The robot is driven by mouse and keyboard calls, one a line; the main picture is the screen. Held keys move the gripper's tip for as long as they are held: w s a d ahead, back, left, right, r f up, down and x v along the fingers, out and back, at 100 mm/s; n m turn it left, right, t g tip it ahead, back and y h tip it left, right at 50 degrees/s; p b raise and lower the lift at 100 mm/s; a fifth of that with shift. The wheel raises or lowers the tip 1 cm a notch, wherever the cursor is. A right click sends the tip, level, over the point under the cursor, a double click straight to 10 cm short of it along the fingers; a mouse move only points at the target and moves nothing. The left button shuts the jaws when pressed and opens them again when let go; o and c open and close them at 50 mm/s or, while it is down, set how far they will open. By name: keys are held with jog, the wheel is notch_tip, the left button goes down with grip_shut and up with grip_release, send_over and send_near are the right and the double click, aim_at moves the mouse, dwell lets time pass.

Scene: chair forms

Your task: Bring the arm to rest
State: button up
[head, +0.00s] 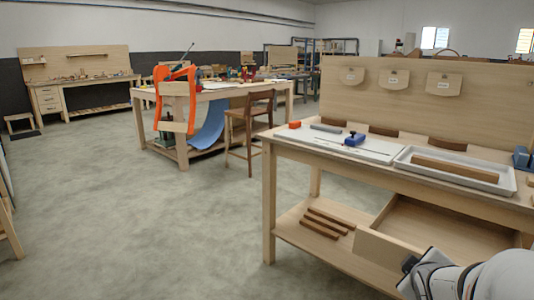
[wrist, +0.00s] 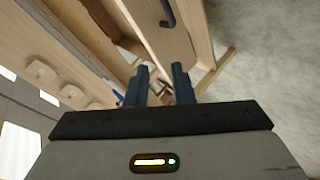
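My gripper (wrist: 163,82) shows in the wrist view with its two dark fingers standing apart. I see nothing held between them; the bench parts visible in the gap look farther off. A light wooden panel with a dark hooked handle (wrist: 168,14) lies beyond the fingertips. In the head view my white and grey arm reaches in at the lower right, close to the front of the near workbench (head: 290,146). The gripper's fingers cannot be made out there.
The near bench has a pulled-out drawer (head: 390,250) beside my arm. A grey tray (head: 405,160) holds a wooden bar (head: 455,170). Brown strips (head: 325,222) lie on the lower shelf. A chair (head: 250,125) stands by the farther bench. The floor at left is open.

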jog(key=s+a+r+m+g+y+p, duration=0.2)
jog(key=s+a+r+p, duration=0.4)
jog(key=a+r+p, duration=0.3)
jog(key=s+a+r+m+g+y+p, duration=0.2)
jog(key=s+a+r+m+g+p, duration=0.2)
jog(key=a+r+p, duration=0.5)
jog(key=s+a+g, duration=0.1)
jog(key=s, duration=0.1)
jog(key=shift+s+a+r+m+g+y, duration=0.25)
jog(key=shift+s+a+m+g+y, duration=0.05)
jog(key=shift+s+a+m+y, duration=0.1)
